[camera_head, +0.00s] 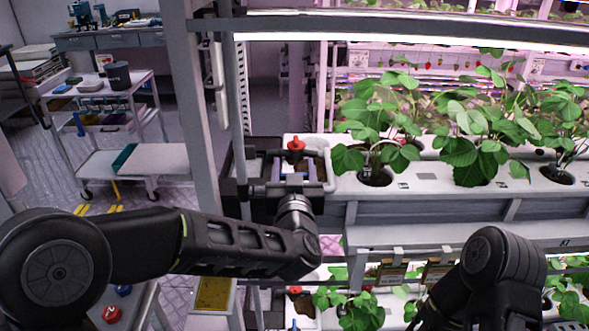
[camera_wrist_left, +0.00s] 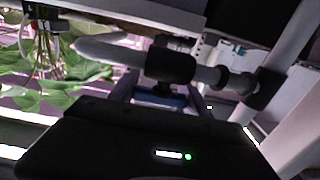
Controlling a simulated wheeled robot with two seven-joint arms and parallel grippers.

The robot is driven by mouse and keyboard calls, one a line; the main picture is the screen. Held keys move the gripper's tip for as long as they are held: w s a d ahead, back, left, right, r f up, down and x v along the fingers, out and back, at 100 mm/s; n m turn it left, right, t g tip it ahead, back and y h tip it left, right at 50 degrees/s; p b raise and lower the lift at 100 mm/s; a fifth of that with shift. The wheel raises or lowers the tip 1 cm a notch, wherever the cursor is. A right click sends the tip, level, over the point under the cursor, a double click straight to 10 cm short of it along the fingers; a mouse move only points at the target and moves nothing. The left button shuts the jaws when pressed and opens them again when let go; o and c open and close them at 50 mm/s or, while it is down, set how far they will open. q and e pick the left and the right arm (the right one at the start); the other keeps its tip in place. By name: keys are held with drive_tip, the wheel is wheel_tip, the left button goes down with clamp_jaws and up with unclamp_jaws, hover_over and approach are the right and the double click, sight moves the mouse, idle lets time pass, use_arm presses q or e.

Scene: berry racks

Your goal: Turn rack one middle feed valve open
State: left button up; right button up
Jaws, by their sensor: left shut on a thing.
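The middle tier of the rack ends in a white channel (camera_head: 430,178) with a dark box (camera_head: 238,182) at its left end. A red valve handle (camera_head: 296,143) stands upright there. My left gripper (camera_head: 292,178) is in front of it, fingers pointing away from me, shut on a blue part that looks like a valve handle (camera_head: 291,180). In the left wrist view the blue part (camera_wrist_left: 172,100) shows between the fingers, below a grey pipe (camera_wrist_left: 205,75). How far the valve is turned cannot be told. My right arm shows at lower right; its gripper cannot be made out.
Strawberry plants (camera_head: 470,125) fill the channel to the right. A lower tier with plants (camera_head: 350,305) lies below. A rack post (camera_head: 193,110) stands close left of the valves. A trolley (camera_head: 105,110) and a workbench (camera_head: 110,38) stand at far left, with open floor between.

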use_arm(q)
drive_tip(key=o, duration=1.4)
drive_tip(key=shift+c, duration=0.2)
drive_tip(key=s+b, duration=0.1)
drive_tip(key=s, duration=0.7)
drive_tip(key=shift+d, duration=0.1)
